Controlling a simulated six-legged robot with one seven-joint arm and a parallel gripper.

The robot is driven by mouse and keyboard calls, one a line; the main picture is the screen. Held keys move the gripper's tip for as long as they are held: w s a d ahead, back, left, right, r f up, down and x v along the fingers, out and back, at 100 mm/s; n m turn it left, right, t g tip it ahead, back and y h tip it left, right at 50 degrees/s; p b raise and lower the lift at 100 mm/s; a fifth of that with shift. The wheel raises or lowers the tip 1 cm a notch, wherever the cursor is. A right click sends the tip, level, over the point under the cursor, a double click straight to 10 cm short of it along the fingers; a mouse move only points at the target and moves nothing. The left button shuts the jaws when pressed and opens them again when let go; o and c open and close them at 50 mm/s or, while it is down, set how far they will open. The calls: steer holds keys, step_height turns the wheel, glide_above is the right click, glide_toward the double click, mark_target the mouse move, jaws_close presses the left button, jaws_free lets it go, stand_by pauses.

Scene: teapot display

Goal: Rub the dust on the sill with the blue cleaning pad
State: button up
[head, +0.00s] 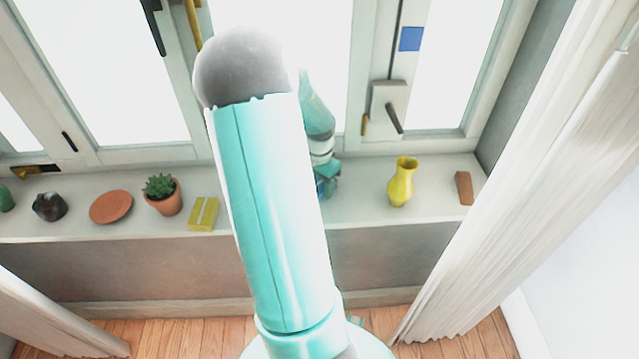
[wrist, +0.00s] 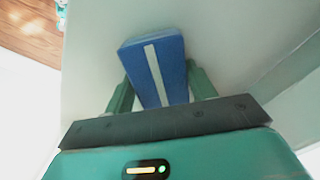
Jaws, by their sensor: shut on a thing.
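The blue cleaning pad (wrist: 140,60), with a pale stripe along it, sits between the two green fingers of my gripper (wrist: 163,88) in the wrist view. My gripper is shut on it. The pad is over the pale sill (wrist: 88,75); I cannot tell whether it touches the surface. In the head view my gripper (head: 327,182) is low at the sill (head: 437,190), left of the yellow vase, partly hidden by my arm. The pad cannot be made out clearly there. I cannot make out dust on the sill in either view.
Left of my arm on the sill are a yellow striped block (head: 203,214), a potted succulent (head: 163,196), a terracotta disc (head: 111,207) and a dark lump (head: 49,206). Right of it stand the yellow vase (head: 402,184) and a brown block (head: 464,188). Window frames rise behind; curtains (head: 520,170) flank the sill.

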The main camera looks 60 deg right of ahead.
steer(key=shift+s+d, duration=0.2)
steer(key=shift+s, duration=0.05)
steer(key=shift+s+d, duration=0.1)
steer(key=shift+s, duration=0.05)
steer(key=shift+w+r, duration=0.25)
steer(key=shift+r, duration=0.8)
steer(key=shift+s+r, duration=0.2)
steer(key=shift+w+r, duration=0.2)
steer(key=shift+r, duration=0.1)
steer(key=shift+s+r, duration=0.1)
steer(key=shift+r, duration=2.45)
